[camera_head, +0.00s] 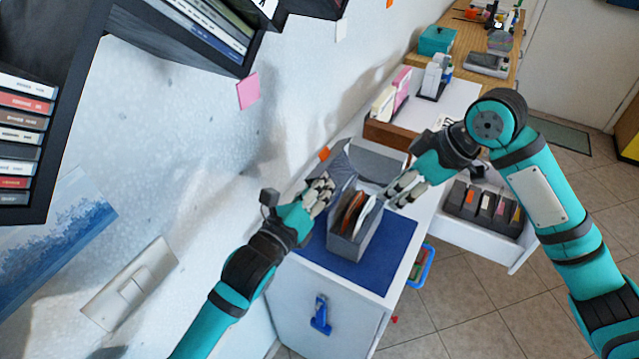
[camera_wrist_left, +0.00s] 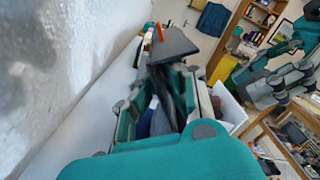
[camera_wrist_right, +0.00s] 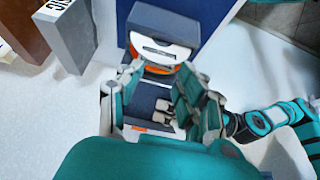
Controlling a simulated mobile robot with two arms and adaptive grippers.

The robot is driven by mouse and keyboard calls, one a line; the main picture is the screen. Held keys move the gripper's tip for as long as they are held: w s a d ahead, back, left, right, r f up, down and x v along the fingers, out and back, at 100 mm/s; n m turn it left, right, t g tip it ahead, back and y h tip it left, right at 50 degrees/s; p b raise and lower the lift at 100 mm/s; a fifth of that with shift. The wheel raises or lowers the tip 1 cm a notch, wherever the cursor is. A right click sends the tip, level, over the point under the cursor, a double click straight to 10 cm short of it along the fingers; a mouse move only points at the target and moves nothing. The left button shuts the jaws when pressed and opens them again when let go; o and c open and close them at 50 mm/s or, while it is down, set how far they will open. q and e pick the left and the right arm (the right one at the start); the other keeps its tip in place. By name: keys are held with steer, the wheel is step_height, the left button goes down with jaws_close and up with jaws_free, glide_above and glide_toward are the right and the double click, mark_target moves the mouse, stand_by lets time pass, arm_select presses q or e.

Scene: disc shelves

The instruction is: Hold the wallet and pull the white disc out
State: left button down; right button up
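The wallet, a grey open-topped holder (camera_head: 350,244), stands on a blue mat (camera_head: 395,250) with a white disc (camera_head: 366,217) and orange-brown discs (camera_head: 350,213) upright in it. My left gripper (camera_head: 326,189) is at the holder's far left side. In the left wrist view its fingers (camera_wrist_left: 165,108) are apart, with dark grey material between or beyond them; contact is unclear. My right gripper (camera_head: 392,194) is just right of the white disc. In the right wrist view its fingers (camera_wrist_right: 158,82) are open, and the white disc (camera_wrist_right: 160,47) shows beyond the fingertips.
A grey box (camera_head: 375,160) stands behind the mat. An open drawer (camera_head: 482,232) with a dark sectioned organiser (camera_head: 486,207) is at the right. The wall and a dark disc shelf (camera_head: 70,75) are at the left. The mat's front right is clear.

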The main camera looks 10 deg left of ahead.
mark_target(368, 201)
steer(key=shift+a+r+n, duration=0.1)
steer(key=shift+a+n, duration=0.15)
steer(key=shift+n, duration=0.05)
steer(key=shift+c, duration=1.1)
steer(key=a+r+n, duration=0.1)
steer(key=n, duration=0.1)
steer(key=s+a+n+h, duration=0.1)
steer(key=a+n, duration=0.1)
steer(key=a+r+n, duration=0.1)
steer(key=a+n, duration=0.1)
steer(key=shift+s+r+h, duration=0.2)
steer(key=shift+r+h, duration=0.1)
steer(key=shift+h, duration=0.1)
steer(key=shift+c, duration=0.7)
arm_select(q)
steer(key=shift+a, duration=0.1)
arm_select(e)
steer(key=w+f+n+h, duration=0.1)
steer(key=f+n, duration=0.1)
steer(key=n, duration=0.1)
steer(key=w+f+n+t+h, duration=0.1)
steer(key=f+n+h, duration=0.1)
steer(key=f+n, duration=0.1)
steer(key=w+f+n+h, duration=0.1)
steer(key=f+n+h, duration=0.1)
steer(key=n, duration=0.3)
steer(key=shift+w+d+f+t, duration=0.15)
steer(key=shift+f+t, duration=0.25)
steer(key=shift+f, duration=0.35)
